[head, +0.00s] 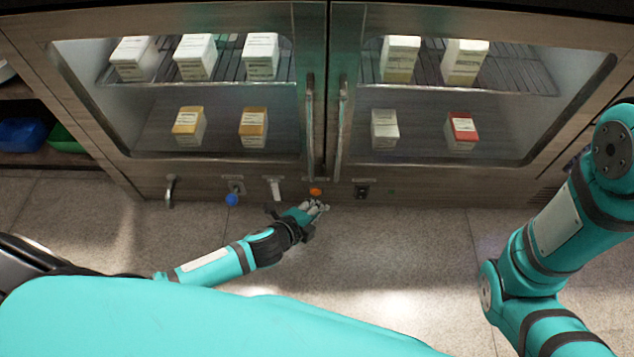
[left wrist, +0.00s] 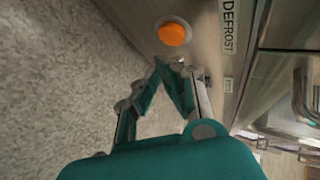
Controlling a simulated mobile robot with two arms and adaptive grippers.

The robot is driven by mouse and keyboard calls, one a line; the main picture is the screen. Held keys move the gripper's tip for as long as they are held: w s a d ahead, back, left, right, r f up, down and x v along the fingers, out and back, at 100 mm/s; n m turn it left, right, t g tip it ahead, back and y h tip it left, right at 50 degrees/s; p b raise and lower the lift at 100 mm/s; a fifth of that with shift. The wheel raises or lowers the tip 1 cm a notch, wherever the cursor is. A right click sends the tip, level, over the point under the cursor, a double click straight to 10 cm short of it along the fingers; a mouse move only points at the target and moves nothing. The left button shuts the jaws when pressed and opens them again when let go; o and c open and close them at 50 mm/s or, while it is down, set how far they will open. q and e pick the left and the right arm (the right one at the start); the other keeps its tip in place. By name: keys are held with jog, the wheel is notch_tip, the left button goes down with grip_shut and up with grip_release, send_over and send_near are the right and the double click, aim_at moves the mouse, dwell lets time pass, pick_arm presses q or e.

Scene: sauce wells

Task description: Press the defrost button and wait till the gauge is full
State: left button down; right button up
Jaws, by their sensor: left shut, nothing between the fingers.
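The orange defrost button (head: 315,192) sits on the lower panel of the cabinet, below the door handles. In the left wrist view the round button (left wrist: 173,34) is lit orange in a grey ring, beside a DEFROST label (left wrist: 230,27). My left gripper (head: 318,208) is shut and empty, just below and in front of the button. In the left wrist view its fingertips (left wrist: 172,64) meet a short way from the button, with a gap showing between them. My right arm is at the right edge; its gripper is out of view. I cannot make out a gauge.
The glass-door cabinet (head: 140,172) holds several cartons on its shelves. Two vertical handles (head: 309,125) meet mid-front. Left of the button are a white lever (head: 275,188), a blue knob (head: 232,199) and a metal handle (head: 170,190); right is a black switch (head: 361,191). The floor is clear.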

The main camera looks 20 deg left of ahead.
pick_arm(q)
jog(key=shift+w, duration=0.35)
jog(key=shift+a, duration=0.1)
dwell(1.0)
jog(key=shift+w, duration=0.1)
jog(key=shift+w+r+p, duration=0.1)
jog(key=shift+w+p, duration=0.05)
jog(key=shift+p, duration=0.15)
jog(key=shift+w+a, duration=0.1)
jog(key=shift+w, duration=0.05)
